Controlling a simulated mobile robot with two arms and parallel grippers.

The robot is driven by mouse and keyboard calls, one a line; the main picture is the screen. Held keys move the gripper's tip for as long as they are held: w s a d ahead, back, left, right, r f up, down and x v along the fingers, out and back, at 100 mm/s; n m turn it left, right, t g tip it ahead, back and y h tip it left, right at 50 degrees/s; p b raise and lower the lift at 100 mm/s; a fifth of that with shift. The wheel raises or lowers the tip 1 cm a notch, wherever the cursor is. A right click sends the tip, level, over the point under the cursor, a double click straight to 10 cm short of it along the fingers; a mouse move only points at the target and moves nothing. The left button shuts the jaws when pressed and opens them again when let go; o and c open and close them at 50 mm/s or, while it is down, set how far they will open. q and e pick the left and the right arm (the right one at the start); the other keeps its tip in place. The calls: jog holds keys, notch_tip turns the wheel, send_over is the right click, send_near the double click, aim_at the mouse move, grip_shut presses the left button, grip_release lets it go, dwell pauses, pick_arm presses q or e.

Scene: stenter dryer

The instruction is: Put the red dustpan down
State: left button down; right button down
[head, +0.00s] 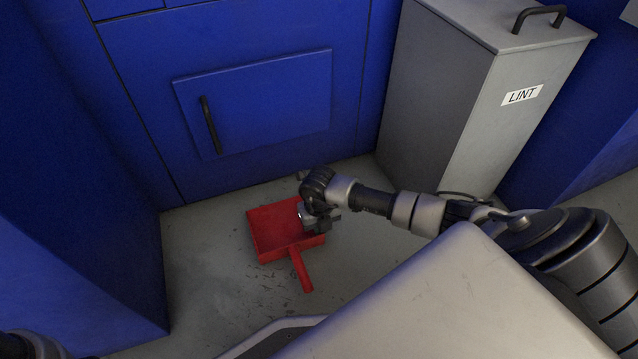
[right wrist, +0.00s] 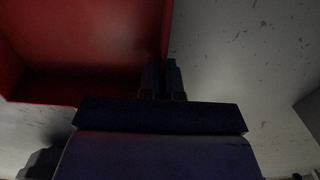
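The red dustpan (head: 275,226) is at the floor in front of the blue machine, with its handle (head: 301,270) pointing toward me. I cannot tell whether it touches the floor or hangs just above it. My right gripper (head: 314,226) is at the pan's right side. In the right wrist view its two fingers (right wrist: 164,78) are close together, one on each side of the red pan's side wall (right wrist: 166,40). The palm hides part of the pan. My left gripper is not in view; only a bit of my left arm shows at the lower left.
A grey bin labelled LINT (head: 450,95) with a black lid handle stands at the back right. A blue panel with a black handle (head: 211,125) is behind the pan, and a blue wall (head: 80,190) stands left. Scuffed floor (head: 205,270) is free around the pan.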

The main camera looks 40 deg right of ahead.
jog(key=c, duration=1.3)
grip_release()
jog(key=shift+f, duration=0.1)
